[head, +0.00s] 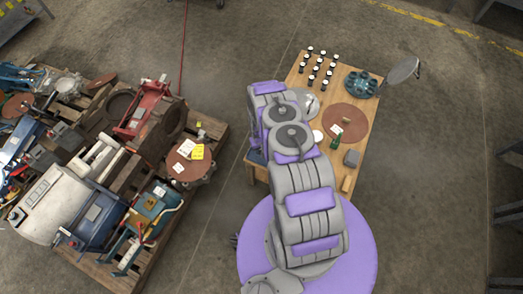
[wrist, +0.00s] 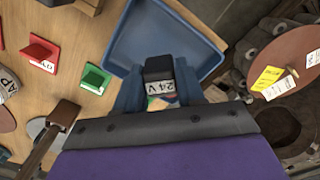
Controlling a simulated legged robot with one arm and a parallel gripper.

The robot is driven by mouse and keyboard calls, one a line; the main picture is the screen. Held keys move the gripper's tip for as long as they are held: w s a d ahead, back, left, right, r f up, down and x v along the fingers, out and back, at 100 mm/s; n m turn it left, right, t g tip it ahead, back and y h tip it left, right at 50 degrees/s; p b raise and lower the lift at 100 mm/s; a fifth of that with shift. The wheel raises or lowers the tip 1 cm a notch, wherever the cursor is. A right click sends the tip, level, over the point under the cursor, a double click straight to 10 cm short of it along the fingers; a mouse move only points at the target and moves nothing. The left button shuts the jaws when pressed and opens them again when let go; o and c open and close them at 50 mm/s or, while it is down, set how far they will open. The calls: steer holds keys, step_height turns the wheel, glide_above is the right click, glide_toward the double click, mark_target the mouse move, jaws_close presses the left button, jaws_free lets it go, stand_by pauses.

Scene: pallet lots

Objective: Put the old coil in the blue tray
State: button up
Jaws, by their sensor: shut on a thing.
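In the wrist view, a black block-like coil (wrist: 158,66) with a white label reading "24 V" sits between the blue-grey fingers of my gripper (wrist: 158,88). The gripper is shut on it. The blue tray (wrist: 205,36) lies just beyond and behind the coil, with its raised rim and mostly bare floor visible. From this angle the coil overlaps the tray's near end; its height above the tray cannot be told. In the head view, my arm hides the gripper and coil, and only a blue bit of the tray (head: 256,157) shows at the table's left edge.
The wooden table (head: 357,82) bears a red labelled piece (wrist: 41,53), a green one (wrist: 95,78) and a dark-headed tool (wrist: 63,112). Several small black-and-white pieces (head: 318,68) and a teal round holder (head: 360,84) stand farther back. Pallets of machinery (head: 110,165) stand left.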

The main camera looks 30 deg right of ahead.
steer(key=shift+w+a+f, duration=0.1)
steer(key=shift+a+f, duration=0.1)
steer(key=shift+f, duration=0.55)
steer(key=shift+d, duration=0.35)
steer(key=o, duration=0.9)
steer(key=shift+d+f, duration=0.1)
steer(key=shift+d, duration=0.05)
steer(key=shift+o, duration=1)
steer(key=shift+a, duration=0.4)
step_height(320, 180, up, 30)
steer(key=w+a+p, duration=0.2)
steer(key=s+a+r, duration=0.2)
steer(key=s+r, duration=0.1)
steer(key=r, duration=0.6)
steer(key=s+a+r, duration=0.3)
steer(key=r, duration=0.6)
steer(key=s+a+r+n+g, duration=0.1)
steer(key=s+a+r, duration=0.3)
steer(key=s+r, duration=0.9)
steer(key=s+a+r, duration=0.1)
steer(key=s+r, duration=0.2)
steer(key=s, duration=0.5)
steer(key=s+a+r, duration=0.1)
steer(key=s+r, duration=0.2)
steer(key=s, duration=0.5)
steer(key=shift+s+a+r+g, duration=0.2)
steer(key=shift+s+r+g, duration=0.05)
steer(key=shift+r+g, duration=0.15)
